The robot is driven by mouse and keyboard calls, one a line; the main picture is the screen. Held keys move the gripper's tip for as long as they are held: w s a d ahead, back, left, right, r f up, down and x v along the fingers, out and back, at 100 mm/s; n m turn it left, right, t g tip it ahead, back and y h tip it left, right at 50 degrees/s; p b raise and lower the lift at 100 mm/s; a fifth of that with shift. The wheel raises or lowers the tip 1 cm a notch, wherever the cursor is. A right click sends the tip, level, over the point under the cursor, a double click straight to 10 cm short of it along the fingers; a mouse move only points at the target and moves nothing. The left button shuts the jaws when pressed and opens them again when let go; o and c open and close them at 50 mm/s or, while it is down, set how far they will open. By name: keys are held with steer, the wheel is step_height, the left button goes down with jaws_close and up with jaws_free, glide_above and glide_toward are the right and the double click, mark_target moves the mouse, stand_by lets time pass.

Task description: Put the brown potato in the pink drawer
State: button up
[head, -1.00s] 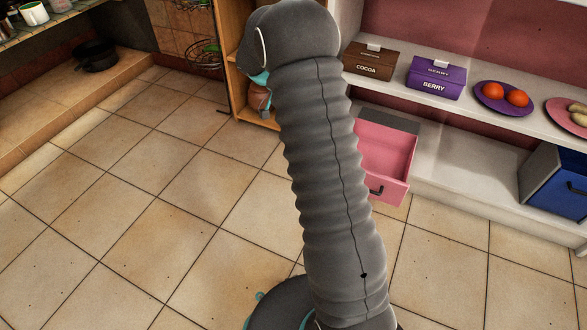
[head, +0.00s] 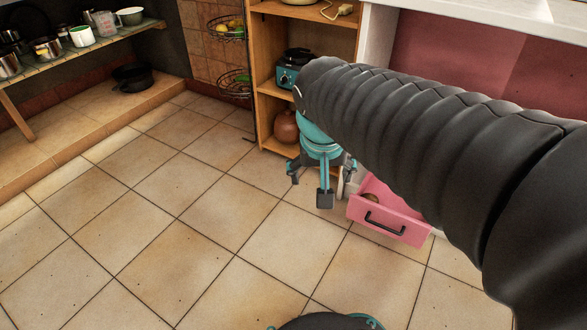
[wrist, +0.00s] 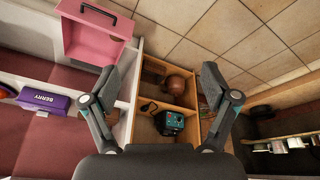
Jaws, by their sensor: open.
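The pink drawer (head: 412,224) stands pulled open low at the right in the head view, with a black handle on its front. It shows at the upper left in the wrist view (wrist: 95,42). A small brown rounded thing (head: 372,198), which looks like the potato, sits inside behind the drawer front in the head view.
A wooden shelf holds a teal appliance (head: 288,72) and a brown round pot (head: 285,127) behind my gripper. A purple berry box (wrist: 43,101) stands on the white shelf. A black pot (head: 131,77) is at the far left. The tiled floor is clear.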

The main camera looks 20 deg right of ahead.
steer(key=s+a+n+t+y, duration=0.1)
steer(key=s+a+n+t, duration=0.1)
steer(key=s, duration=0.4)
steer(key=shift+s+a+f+n+y, duration=0.4)
steer(key=shift+a+n, duration=0.4)
steer(key=shift+a, duration=0.1)
